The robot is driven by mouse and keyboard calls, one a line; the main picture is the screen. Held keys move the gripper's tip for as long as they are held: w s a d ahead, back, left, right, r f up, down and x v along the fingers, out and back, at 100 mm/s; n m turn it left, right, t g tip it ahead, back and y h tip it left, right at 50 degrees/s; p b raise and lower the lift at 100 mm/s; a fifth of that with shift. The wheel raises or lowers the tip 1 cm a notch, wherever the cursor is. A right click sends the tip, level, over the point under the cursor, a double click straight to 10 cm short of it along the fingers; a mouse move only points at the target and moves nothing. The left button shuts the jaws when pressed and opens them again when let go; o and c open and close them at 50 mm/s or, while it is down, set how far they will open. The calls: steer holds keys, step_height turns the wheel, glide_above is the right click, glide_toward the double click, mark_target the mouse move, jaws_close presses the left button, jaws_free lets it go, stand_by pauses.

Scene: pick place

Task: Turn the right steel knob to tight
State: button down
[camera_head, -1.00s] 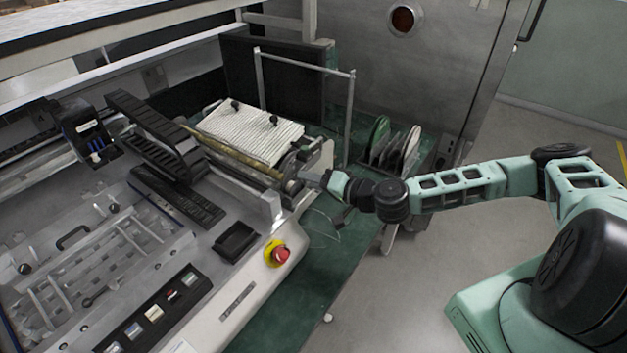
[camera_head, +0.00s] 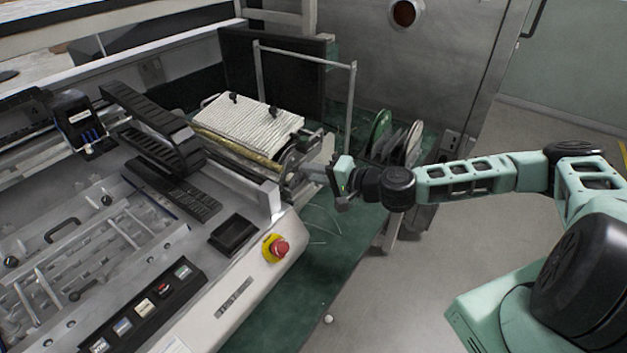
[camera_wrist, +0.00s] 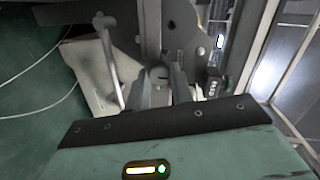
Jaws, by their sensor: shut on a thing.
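The right steel knob is at the right end of the roller machine (camera_head: 272,199). It is small and largely hidden by my fingers in the head view. My gripper (camera_head: 318,176) reaches it from the right, with its palm turned on edge. In the wrist view my two grey fingers (camera_wrist: 162,80) are close together and shut on a dark grey part between their tips, which I take to be the knob. Its markings and how tight it is cannot be seen.
A steel lever or rod (camera_wrist: 108,60) stands close to the left of my fingers in the wrist view. A red emergency button (camera_head: 279,247) and a black tray (camera_head: 233,235) lie nearer on the machine. A rack of discs (camera_head: 397,142) stands behind my wrist.

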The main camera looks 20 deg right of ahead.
steer(key=shift+w+d+f+m+g+y+b, duration=0.1)
steer(key=shift+m+y+b, duration=0.2)
steer(key=shift+m+b, duration=0.65)
steer(key=shift+s+f+m+g+y+b, duration=0.1)
steer(key=shift+m+y+b, duration=0.2)
steer(key=shift+m+b, duration=0.7)
steer(key=shift+w+d+f+m+g+y+b, duration=0.1)
steer(key=shift+m+y+b, duration=0.3)
steer(key=shift+m, duration=0.95)
steer(key=c, duration=1.2)
jaws_free()
steer(key=shift+c, duration=0.2)
steer(key=shift+r, duration=0.1)
steer(key=b+v, duration=0.3)
steer(key=v, duration=1.4)
steer(key=shift+s+b, duration=0.25)
steer(key=shift+b, duration=0.1)
